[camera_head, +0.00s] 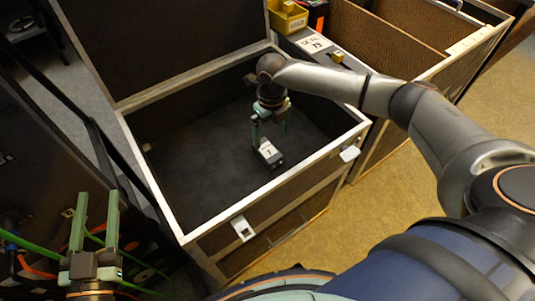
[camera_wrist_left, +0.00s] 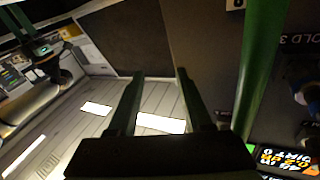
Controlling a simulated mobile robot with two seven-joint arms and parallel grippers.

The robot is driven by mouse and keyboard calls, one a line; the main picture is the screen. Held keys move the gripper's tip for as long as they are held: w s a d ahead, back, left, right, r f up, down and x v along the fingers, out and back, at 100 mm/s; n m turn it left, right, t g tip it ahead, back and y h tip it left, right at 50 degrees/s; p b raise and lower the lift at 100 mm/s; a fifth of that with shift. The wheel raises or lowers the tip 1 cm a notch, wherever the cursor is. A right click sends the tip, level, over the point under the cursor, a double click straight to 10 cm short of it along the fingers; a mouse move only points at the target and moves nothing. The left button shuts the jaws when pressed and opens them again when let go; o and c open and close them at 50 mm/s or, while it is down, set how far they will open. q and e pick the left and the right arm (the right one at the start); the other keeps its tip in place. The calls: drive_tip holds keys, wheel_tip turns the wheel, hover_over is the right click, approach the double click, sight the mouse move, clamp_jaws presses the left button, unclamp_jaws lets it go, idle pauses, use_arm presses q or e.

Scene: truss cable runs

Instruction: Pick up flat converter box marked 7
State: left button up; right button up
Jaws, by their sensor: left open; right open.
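The flat converter box (camera_head: 269,153) has a white label that seems to read 7. It lies on the dark floor of the open flight case (camera_head: 302,168). My right gripper (camera_head: 270,138) reaches down into the case right above the box. Its green fingers are open and come down around or just behind the box; I cannot tell whether they touch it. My left gripper (camera_head: 95,212) is open and empty, pointing up, outside the case at the lower left. Its fingers also show in the left wrist view (camera_wrist_left: 155,95).
The case's lid (camera_head: 165,40) stands open at the back, and its metal rim surrounds my right gripper. A second divided case (camera_head: 400,40) stands at the right, with a yellow bin (camera_head: 288,18) near it. Green and orange cables hang near my left gripper. Carpet at the right is clear.

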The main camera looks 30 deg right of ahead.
sight(267, 150)
wheel_tip(267, 150, down, 4)
drive_tip(key=shift+r+b, duration=0.15)
drive_tip(key=shift+b, duration=0.35)
drive_tip(key=f, duration=0.1)
drive_tip(key=f+b, duration=0.1)
drive_tip(key=f, duration=0.1)
drive_tip(key=a+f+b, duration=0.1)
drive_tip(key=f, duration=0.1)
drive_tip(key=shift+w, duration=0.25)
use_arm(q)
drive_tip(key=s+r+m+t+h, duration=0.1)
drive_tip(key=s+r+m+h, duration=0.1)
drive_tip(key=r, duration=0.3)
drive_tip(key=s+d+r+m+t+h, duration=0.1)
drive_tip(key=s+r+m+h, duration=0.1)
drive_tip(key=r+m+h, duration=0.1)
drive_tip(key=s+r+m+t+h, duration=0.1)
drive_tip(key=s+r+m+h, duration=0.1)
drive_tip(key=r, duration=0.5)
drive_tip(key=s+h, duration=0.1)
drive_tip(key=h, duration=0.1)
drive_tip(key=shift+d+r+m+t+h, duration=0.3)
drive_tip(key=shift+r+t+h, duration=0.05)
drive_tip(key=shift+t+h, duration=0.05)
use_arm(e)
drive_tip(key=shift+r, duration=0.1)
clamp_jaws()
